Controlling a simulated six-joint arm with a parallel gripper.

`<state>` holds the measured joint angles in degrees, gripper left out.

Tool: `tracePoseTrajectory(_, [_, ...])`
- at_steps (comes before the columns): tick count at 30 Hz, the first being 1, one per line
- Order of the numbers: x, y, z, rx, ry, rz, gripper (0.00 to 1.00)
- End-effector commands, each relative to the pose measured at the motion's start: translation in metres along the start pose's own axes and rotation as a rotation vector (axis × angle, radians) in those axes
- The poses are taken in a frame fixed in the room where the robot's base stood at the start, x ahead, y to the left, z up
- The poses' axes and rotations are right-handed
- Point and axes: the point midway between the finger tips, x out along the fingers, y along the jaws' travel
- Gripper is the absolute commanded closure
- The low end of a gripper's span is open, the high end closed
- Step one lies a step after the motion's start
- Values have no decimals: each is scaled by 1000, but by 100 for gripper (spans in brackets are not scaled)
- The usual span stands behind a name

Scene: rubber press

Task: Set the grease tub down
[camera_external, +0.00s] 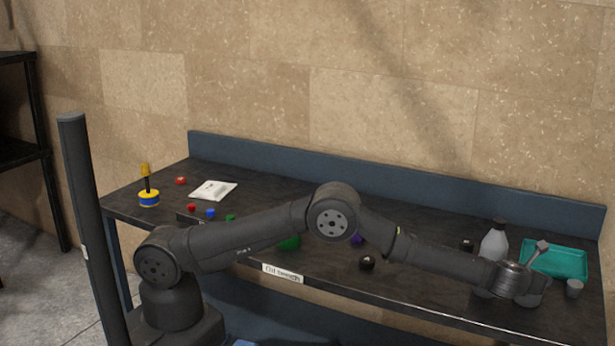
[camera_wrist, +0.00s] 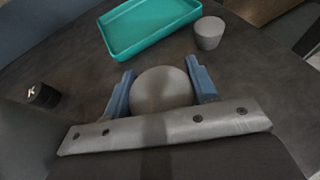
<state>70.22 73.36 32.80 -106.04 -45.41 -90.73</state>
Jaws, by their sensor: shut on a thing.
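My gripper (camera_wrist: 160,84) is shut on a round grey thing, which I take to be the grease tub (camera_wrist: 160,88). Its two blue fingers stand on either side of the tub's smooth round top in the wrist view. In the external view my gripper (camera_external: 525,292) is low over the right end of the dark bench (camera_external: 440,287), in front of the teal tray. The tub is largely hidden there by the gripper. I cannot tell whether its bottom touches the bench.
The teal tray (camera_wrist: 150,24) lies beyond the tub, with a grey cup (camera_wrist: 209,32) at its right. A grey bottle (camera_external: 494,243) stands behind my wrist. Bare bench lies between the tub and tray.

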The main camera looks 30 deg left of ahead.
Motion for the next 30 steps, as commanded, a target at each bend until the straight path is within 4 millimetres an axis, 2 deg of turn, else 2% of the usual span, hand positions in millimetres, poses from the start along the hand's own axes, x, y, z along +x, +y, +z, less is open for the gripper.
tracePoseTrajectory(6, [1,0,-2,0,-1,0,84])
tracePoseTrajectory(7, [1,0,-3,1,0,0,43])
tracePoseTrajectory(10, [1,0,-2,1,0,0,25])
tracePoseTrajectory(21, [-2,0,1,0,0,-1,25])
tracePoseTrajectory(26, [-19,-1,2,1,0,-2,25])
tracePoseTrajectory(30, [-44,-1,1,3,0,-3,25])
